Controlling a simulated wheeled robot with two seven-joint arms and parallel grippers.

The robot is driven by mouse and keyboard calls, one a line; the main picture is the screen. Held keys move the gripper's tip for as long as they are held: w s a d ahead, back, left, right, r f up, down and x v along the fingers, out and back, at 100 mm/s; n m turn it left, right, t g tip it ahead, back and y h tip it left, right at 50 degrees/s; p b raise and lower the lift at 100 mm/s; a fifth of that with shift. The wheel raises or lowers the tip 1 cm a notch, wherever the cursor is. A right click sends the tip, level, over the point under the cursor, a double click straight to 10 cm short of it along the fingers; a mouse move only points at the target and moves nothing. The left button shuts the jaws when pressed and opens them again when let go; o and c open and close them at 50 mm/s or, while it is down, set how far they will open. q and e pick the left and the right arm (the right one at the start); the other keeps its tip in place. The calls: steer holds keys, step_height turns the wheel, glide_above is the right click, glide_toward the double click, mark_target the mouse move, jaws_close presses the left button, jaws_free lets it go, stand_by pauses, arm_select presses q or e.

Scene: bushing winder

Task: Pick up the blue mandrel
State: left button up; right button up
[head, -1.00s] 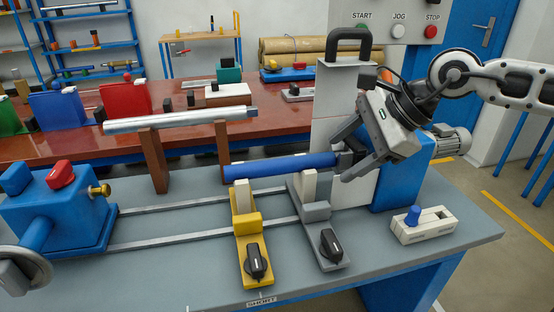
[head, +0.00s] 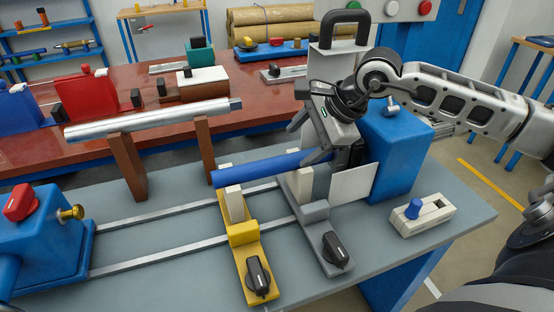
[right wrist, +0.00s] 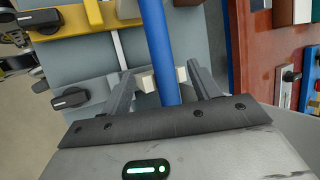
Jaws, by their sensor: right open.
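The blue mandrel (head: 265,167) lies level across the white blocks of the yellow support (head: 240,233) and the grey support (head: 313,211). Its right end meets the machine's headstock side, behind my gripper. My right gripper (head: 305,145) is over the mandrel's right part, coming from the right. In the right wrist view the mandrel (right wrist: 164,50) runs between the two open fingers of the gripper (right wrist: 163,85), with a gap on each side. The hold on it is not closed. My left gripper is not in view.
A silver tube (head: 150,118) rests on two brown posts behind the mandrel. A blue tailstock (head: 45,235) with a red knob stands at the left on rails. A white switch box (head: 433,218) sits at the right.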

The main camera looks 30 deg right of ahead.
mark_target(282, 160)
steer(key=x, duration=0.4)
steer(key=p+x, duration=0.1)
steer(key=x, duration=0.3)
steer(key=shift+w+d+f+p, duration=0.15)
steer(key=shift+f+p, duration=0.15)
steer(key=shift+f, duration=0.15)
steer(key=c, duration=1.1)
steer(key=shift+r, duration=0.1)
jaws_close()
steer(key=shift+r, duration=0.1)
